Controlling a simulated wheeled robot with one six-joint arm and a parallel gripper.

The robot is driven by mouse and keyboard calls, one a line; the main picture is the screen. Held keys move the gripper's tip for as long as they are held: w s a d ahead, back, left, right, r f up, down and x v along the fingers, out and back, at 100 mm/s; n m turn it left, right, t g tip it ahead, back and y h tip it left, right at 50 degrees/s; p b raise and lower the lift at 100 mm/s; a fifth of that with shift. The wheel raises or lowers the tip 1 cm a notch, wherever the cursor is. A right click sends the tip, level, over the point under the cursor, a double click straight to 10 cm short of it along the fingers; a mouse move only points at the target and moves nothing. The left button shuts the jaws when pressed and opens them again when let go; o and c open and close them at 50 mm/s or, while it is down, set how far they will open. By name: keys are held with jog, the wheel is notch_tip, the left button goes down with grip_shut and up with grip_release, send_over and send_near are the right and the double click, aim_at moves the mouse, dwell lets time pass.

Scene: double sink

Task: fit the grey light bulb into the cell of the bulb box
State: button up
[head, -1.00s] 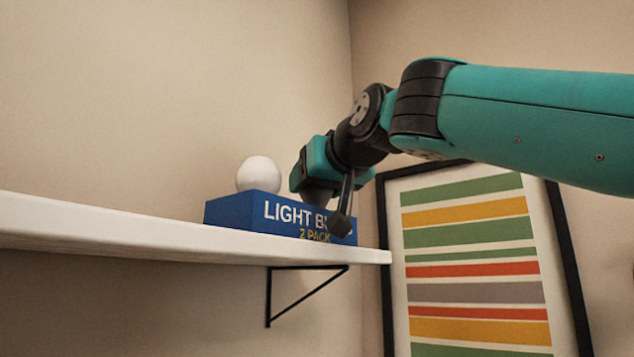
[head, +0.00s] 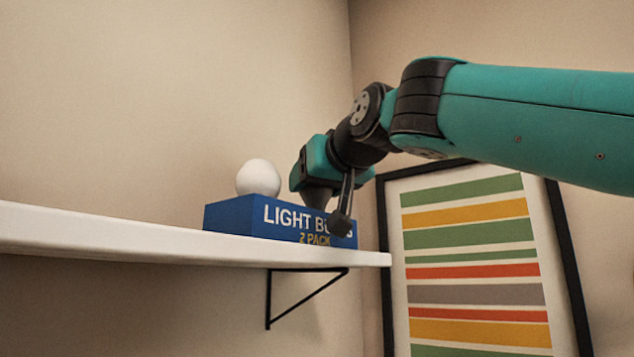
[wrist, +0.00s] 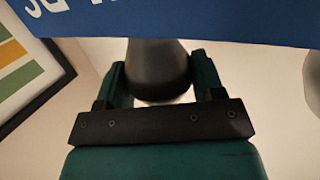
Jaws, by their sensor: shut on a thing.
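My gripper (head: 330,212) is at the box's right part, one finger hanging in front of the lettering. It is shut on the grey light bulb (head: 319,196), which narrows downward to the box's top. In the wrist view, the grey bulb (wrist: 156,68) is between the fingers, and its narrow end goes out of sight behind the blue box wall (wrist: 200,20). How deep it sits in the cell is hidden.
The white shelf (head: 120,236) ends just right of the box, with a black bracket (head: 300,292) below. A framed striped picture (head: 475,270) hangs at right. The shelf left of the box is clear.

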jog(key=shift+r+p, duration=0.45)
jog(key=shift+r, duration=0.2)
jog(key=shift+f+b, duration=1.25)
jog(key=shift+f, duration=0.25)
dwell(0.9)
jog(key=o, duration=0.8)
jog(key=shift+s, duration=0.1)
jog(key=b+v, duration=0.4)
jog(key=v, duration=1.3)
jog(key=shift+d+r, duration=0.1)
